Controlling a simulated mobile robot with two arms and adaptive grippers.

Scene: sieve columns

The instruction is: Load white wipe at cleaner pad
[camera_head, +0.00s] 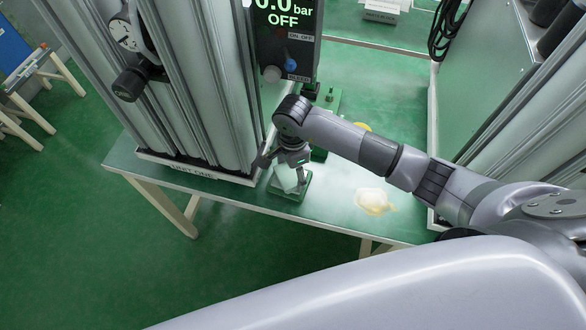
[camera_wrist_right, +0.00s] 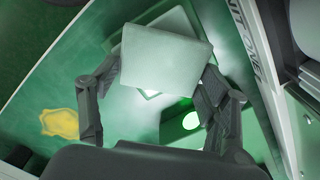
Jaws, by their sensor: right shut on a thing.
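A white square wipe (camera_wrist_right: 165,58) is between the fingers of my right gripper (camera_wrist_right: 158,95), which is shut on it. In the head view the right gripper (camera_head: 291,163) points down over a small green tray (camera_head: 291,196) on the bench, with the pale wipe (camera_head: 287,178) under its fingers. In the wrist view another pale square (camera_wrist_right: 165,20) shows partly behind the wipe; I cannot tell whether it is the cleaner pad. I cannot tell whether the held wipe touches anything below. My left gripper is not in view.
The green bench (camera_head: 330,208) has a yellowish patch (camera_head: 375,200) to the right of the tray. A column unit (camera_head: 195,90) with a gauge stands left, close to the gripper. A display panel (camera_head: 287,45) reads 0.0 bar, OFF. Another framed unit (camera_head: 510,90) stands right.

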